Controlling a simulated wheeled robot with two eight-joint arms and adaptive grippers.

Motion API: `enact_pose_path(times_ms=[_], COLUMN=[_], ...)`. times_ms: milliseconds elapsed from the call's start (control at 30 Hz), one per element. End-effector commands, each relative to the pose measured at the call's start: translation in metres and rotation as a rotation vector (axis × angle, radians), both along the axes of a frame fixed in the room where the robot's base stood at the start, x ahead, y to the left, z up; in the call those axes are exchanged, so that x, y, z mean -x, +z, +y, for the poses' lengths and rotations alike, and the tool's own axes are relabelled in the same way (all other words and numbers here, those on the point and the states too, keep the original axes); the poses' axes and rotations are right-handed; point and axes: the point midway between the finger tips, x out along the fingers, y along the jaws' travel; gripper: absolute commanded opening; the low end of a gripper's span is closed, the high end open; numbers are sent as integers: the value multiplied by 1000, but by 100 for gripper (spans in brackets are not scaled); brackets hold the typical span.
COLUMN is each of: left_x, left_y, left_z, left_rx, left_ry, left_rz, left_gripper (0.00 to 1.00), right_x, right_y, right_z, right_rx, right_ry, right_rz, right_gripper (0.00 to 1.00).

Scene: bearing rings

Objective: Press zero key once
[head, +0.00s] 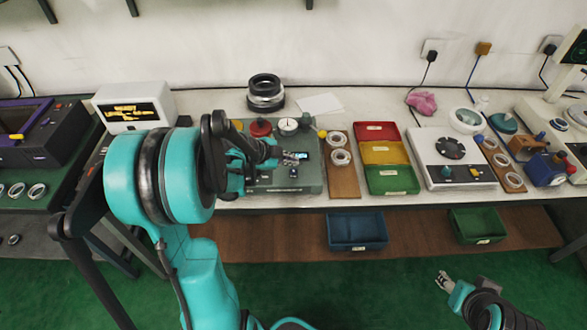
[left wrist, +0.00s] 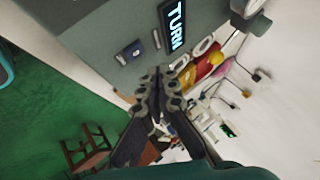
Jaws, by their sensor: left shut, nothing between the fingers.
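The grey-green instrument (head: 285,180) stands on the bench in front of my left arm. Its small lit display (head: 303,155) reads "TURN" in the left wrist view (left wrist: 175,26). My left gripper (head: 298,156) is shut and empty, close to the display in the head view. In the left wrist view its closed fingertips (left wrist: 157,74) are near the panel; contact cannot be told. My right gripper (head: 443,281) hangs low over the floor, its fingers apart.
A brown board with rings (head: 343,183) and red, yellow and green bins (head: 392,180) stand right of the instrument. A white device with a dark disc (head: 452,172) is further right. Black rings (head: 265,92) are stacked behind. Blue (head: 357,246) and green (head: 478,238) crates sit on the lower shelf.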

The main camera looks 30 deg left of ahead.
Motion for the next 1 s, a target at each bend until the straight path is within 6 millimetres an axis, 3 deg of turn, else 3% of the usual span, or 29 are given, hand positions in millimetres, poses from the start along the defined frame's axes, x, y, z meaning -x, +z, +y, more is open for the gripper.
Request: enact_pose_path(times_ms=[300, 1000], left_x=[0, 0], left_y=[33, 32], left_z=[0, 0], left_rx=[0, 0], left_ry=[0, 0], left_rz=[0, 0], left_gripper=[0, 0], right_x=[0, 0], right_y=[26, 25], right_z=[0, 0], right_rx=[0, 0], right_ry=[0, 0], right_rz=[0, 0], right_gripper=[47, 47])
